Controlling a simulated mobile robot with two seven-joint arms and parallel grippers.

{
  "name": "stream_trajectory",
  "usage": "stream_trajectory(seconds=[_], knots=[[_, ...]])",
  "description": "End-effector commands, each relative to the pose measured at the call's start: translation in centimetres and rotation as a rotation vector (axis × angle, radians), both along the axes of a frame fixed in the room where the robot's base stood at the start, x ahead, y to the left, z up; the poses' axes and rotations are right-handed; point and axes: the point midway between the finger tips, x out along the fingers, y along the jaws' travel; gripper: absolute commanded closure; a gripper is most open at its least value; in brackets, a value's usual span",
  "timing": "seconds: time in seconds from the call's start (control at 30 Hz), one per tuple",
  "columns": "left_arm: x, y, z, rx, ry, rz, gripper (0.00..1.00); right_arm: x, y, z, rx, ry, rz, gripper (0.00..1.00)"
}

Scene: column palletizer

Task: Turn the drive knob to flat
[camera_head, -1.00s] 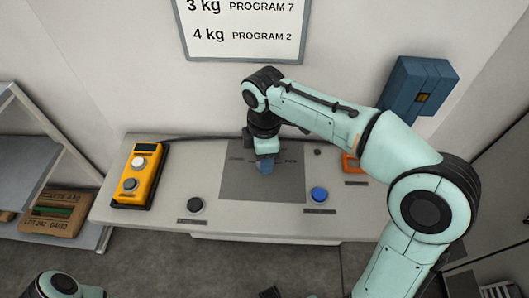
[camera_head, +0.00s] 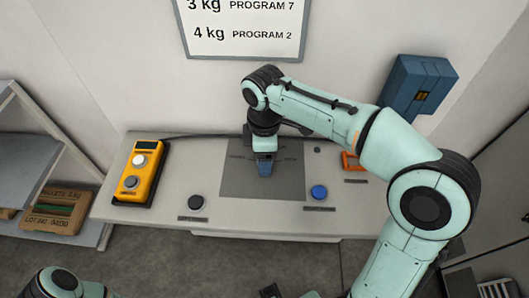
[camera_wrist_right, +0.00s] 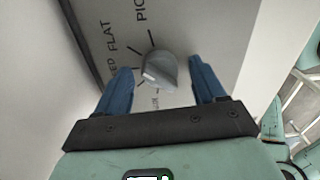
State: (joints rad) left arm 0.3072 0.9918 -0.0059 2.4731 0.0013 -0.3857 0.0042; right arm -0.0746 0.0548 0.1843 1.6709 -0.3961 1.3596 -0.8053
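The drive knob (camera_wrist_right: 160,72) is a grey rounded knob on a grey panel (camera_head: 284,187), seen in the right wrist view. My right gripper (camera_wrist_right: 160,66) is open, with one blue finger on each side of the knob and a visible gap at both sides. In the head view the right gripper (camera_head: 264,168) points down over the panel and hides the knob. My left gripper is out of view; only part of that arm shows at lower left.
A yellow device (camera_head: 138,172) with knobs stands at the table's left. A dark button (camera_head: 195,202) and a blue button (camera_head: 319,192) sit near the front edge. An orange-red part (camera_head: 351,162) is at the right, partly behind my arm. A blue box (camera_head: 417,86) hangs on the wall.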

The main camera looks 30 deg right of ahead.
Motion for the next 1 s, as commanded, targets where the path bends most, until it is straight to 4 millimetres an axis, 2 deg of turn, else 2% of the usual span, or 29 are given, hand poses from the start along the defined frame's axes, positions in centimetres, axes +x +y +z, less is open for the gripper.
stream_trajectory(seconds=[0.17,0.27,0.37,0.7,0.83,1.0], knots=[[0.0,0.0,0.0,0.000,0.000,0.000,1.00,0.0,0.0,0.1,0.000,0.000,0.000,0.31],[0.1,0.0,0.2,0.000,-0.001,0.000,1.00,0.1,0.0,0.8,0.000,-0.002,0.000,0.31],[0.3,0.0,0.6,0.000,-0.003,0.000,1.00,0.1,0.0,2.4,0.001,-0.005,0.000,0.31],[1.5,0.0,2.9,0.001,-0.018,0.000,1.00,0.1,0.0,10.1,0.001,-0.005,0.001,0.31],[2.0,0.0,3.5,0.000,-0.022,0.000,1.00,0.1,0.0,12.1,0.000,-0.004,0.001,0.31],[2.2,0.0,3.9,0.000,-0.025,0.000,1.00,0.0,0.0,13.3,0.000,0.000,0.001,0.31]])
